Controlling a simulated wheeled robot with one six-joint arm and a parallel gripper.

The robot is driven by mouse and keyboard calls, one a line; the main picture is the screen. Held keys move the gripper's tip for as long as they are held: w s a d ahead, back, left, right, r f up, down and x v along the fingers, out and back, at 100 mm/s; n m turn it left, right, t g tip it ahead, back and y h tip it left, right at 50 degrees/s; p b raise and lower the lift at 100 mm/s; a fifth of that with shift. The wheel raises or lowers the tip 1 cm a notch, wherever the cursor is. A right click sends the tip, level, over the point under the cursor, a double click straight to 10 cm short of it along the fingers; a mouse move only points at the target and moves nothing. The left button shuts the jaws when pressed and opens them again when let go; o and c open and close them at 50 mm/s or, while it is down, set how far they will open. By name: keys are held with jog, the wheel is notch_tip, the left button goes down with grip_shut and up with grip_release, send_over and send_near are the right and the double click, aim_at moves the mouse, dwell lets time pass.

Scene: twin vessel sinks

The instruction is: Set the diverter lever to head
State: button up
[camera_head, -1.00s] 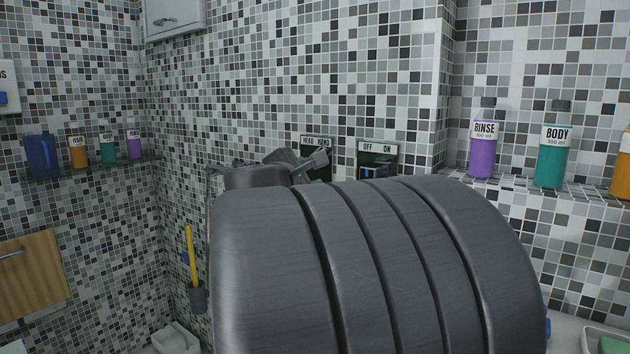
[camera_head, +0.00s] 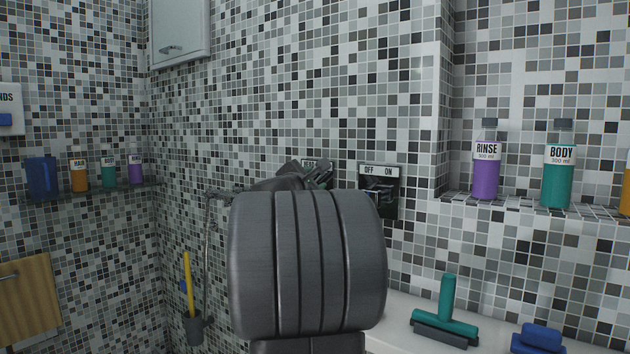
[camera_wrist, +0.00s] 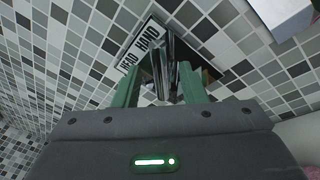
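The diverter plate (camera_wrist: 140,48), lettered HEAD and HAND, is on the tiled wall in the wrist view. Its chrome lever (camera_wrist: 168,62) stands out from the dark panel, between the green fingers of my gripper (camera_wrist: 160,88). The fingers are apart, one on each side of the lever; the right finger looks close to it, but I cannot tell if it touches. In the head view my gripper (camera_head: 318,176) is at the plate (camera_head: 312,163) and hides most of it, and the lever cannot be made out there.
An OFF/ON plate (camera_head: 378,188) is just right of the diverter. A shelf with RINSE (camera_head: 486,165) and BODY (camera_head: 559,168) bottles is at the right. A teal squeegee (camera_head: 446,318) lies on the counter below. A white cabinet (camera_head: 180,32) hangs at the upper left.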

jog(key=shift+x, duration=0.8)
grip_shut()
jog(key=shift+r, duration=0.1)
